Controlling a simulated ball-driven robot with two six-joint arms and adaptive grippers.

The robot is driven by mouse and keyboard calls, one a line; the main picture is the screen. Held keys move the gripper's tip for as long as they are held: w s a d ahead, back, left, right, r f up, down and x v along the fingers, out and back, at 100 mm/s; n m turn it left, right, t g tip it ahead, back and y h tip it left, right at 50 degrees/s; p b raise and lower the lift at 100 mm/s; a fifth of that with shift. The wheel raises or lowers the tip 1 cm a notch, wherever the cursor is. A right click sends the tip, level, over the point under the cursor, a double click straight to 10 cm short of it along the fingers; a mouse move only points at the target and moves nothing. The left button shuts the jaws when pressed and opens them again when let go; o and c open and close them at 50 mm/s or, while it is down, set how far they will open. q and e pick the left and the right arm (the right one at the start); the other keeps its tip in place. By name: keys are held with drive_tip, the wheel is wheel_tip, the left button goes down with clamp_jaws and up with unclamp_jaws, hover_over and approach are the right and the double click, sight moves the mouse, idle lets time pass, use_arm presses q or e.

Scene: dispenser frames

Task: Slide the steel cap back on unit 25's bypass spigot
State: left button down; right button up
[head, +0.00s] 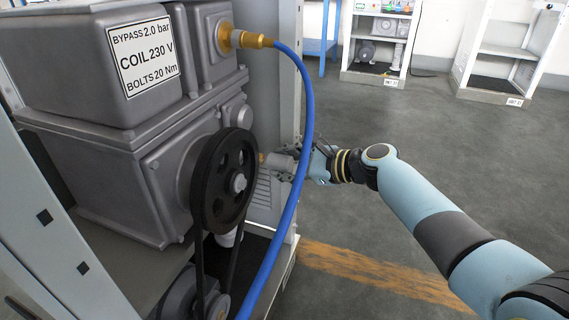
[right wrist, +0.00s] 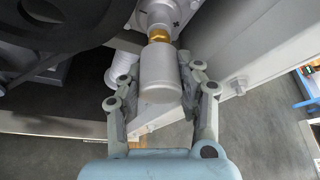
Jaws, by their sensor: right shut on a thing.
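The steel cap (head: 280,162) is a plain grey cylinder at the side of the grey machine, just right of the black pulley. In the right wrist view the cap (right wrist: 160,75) is in line with a brass spigot (right wrist: 158,36) that shows at its far end. Whether the cap is seated or only close against the spigot, I cannot tell. My right gripper (head: 305,164) is shut on the cap, its fingers on both sides. The blue hose hides part of this gripper in the head view. My left gripper is not in view.
The blue hose (head: 306,105) loops from a brass fitting (head: 235,39) down in front of my right gripper. The black pulley (head: 223,184) and its belt are close on the left. A cabinet post stands behind. Open floor (head: 400,120) lies to the right.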

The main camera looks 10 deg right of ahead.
sight(263, 159)
drive_tip(key=shift+r+p, duration=0.1)
drive_tip(key=shift+p, duration=0.2)
idle(0.8)
drive_tip(key=shift+w+a, duration=0.8)
drive_tip(key=shift+a, duration=0.35)
drive_tip(key=shift+w+a, duration=0.8)
drive_tip(key=shift+a, duration=0.35)
drive_tip(key=o, duration=1.2)
drive_tip(key=v, duration=1.2)
